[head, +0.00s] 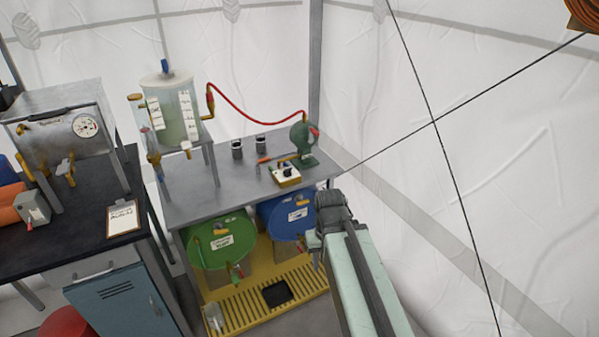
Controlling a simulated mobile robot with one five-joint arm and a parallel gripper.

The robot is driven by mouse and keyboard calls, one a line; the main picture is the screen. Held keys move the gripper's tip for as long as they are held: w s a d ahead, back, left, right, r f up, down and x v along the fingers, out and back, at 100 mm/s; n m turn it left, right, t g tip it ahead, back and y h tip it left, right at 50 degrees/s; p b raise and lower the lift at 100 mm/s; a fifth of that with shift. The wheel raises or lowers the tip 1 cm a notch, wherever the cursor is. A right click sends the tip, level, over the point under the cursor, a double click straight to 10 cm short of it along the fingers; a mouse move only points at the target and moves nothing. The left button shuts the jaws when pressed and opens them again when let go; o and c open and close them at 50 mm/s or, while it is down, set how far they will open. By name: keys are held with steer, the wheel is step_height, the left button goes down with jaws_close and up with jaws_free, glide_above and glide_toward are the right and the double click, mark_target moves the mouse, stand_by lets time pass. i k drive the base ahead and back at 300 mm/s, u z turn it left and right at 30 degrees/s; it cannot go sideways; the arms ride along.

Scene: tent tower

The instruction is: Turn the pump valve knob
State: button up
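A dark green pump (302,142) stands at the right end of the grey metal table (225,165). A small red part (314,132) shows on its right side, and a red hose (255,117) joins it to the clear tank. I cannot tell which part is the valve knob. A small yellow box (286,175) with a white top and a dark knob-like part sits in front of the pump. My pale green arm reaches up from the lower right, and its dark end is near the table's front right corner, apart from the pump. My gripper's fingers cannot be made out.
A clear tank (173,112) stands on a raised stand at left. Two dark cups (249,145) stand behind the yellow box. Green (220,245) and blue (285,217) drums lie below on a yellow grated tray (235,318). A dark bench (75,222) is at far left.

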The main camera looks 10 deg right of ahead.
mark_target(287, 173)
steer(key=u, duration=0.15)
steer(key=i, duration=0.9)
steer(key=z, duration=0.1)
